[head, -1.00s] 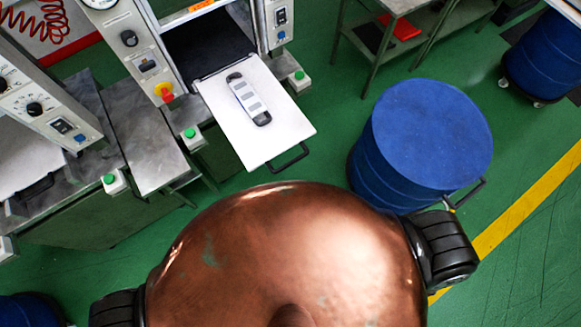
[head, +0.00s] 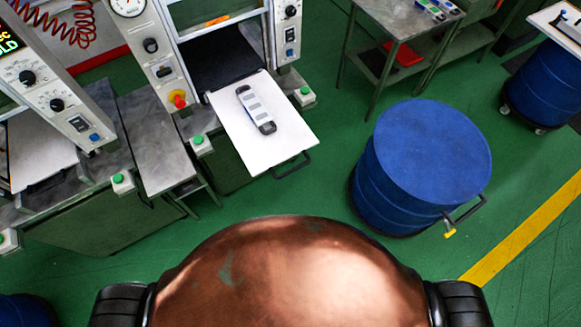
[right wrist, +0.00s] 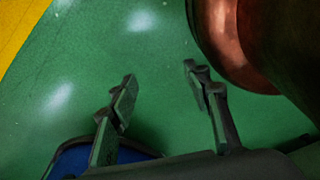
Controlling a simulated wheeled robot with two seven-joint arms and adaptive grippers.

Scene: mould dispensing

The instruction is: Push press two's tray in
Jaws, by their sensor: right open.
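A white tray (head: 237,136) extends out of the press (head: 185,28) at the upper middle of the head view. Its dark handle (head: 293,166) is at the near edge. A grey-and-black elongated piece (head: 256,110) lies on the tray. No press number is legible. My right gripper (right wrist: 160,80) shows in the right wrist view, its two fingers apart with only green floor between them. It is away from the tray, which is not in that view. My left gripper is not in view.
A blue drum (head: 430,150) stands right of the tray, with a dark handle (head: 466,211) beside it. Another press (head: 65,90) is at the left. A metal table (head: 405,25) is at the back. Green buttons (head: 198,140) flank the tray. Green floor is clear between tray and drum.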

